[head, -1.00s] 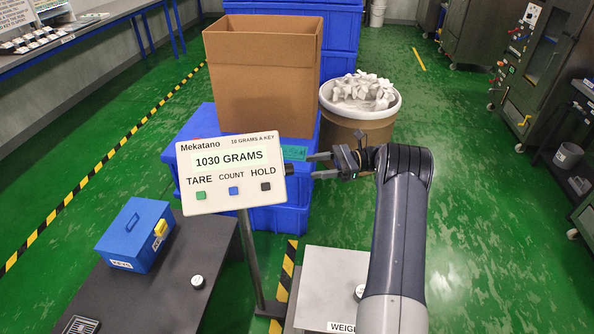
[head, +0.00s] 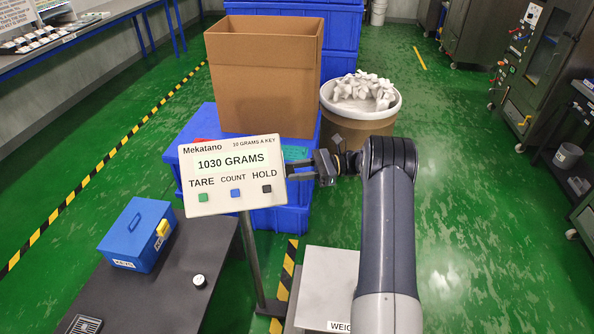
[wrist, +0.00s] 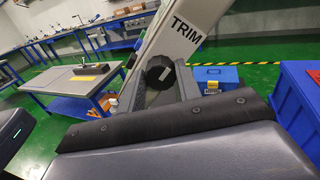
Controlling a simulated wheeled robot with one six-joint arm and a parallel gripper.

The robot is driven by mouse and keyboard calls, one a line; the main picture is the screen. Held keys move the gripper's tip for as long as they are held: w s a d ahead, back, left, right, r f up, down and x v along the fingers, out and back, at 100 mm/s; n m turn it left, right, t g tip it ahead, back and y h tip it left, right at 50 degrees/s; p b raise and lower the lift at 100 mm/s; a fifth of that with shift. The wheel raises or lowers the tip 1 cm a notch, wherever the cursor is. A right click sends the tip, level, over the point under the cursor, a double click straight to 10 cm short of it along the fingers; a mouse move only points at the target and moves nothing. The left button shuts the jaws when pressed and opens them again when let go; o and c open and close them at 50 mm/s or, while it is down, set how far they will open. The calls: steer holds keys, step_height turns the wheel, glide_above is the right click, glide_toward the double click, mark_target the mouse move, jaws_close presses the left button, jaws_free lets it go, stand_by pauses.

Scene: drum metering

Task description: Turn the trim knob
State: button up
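The trim knob (wrist: 160,72) is dark and many-sided with a pale mark, on the side face of the scale display under the word TRIM. In the wrist view my gripper (wrist: 162,88) has its two fingers apart, one on each side of the knob; I cannot tell whether they touch it. In the head view my gripper (head: 298,168) reaches the right edge of the display (head: 230,172), which reads 1030 GRAMS. The knob is hidden there behind the display and fingers.
The display stands on a thin post (head: 250,255). A blue box (head: 137,235) sits on the dark table (head: 165,285). A cardboard box (head: 262,85) on blue crates and a drum of white pieces (head: 360,125) stand behind. The weighing platform (head: 330,275) is below my arm.

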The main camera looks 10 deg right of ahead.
steer(key=c, duration=0.5)
steer(key=shift+f+b, duration=0.15)
steer(key=shift+b, duration=0.35)
steer(key=n+b, duration=0.5)
steer(key=b, duration=0.1)
steer(key=shift+n, duration=0.3)
steer(key=o, duration=1)
steer(key=shift+c, duration=0.2)
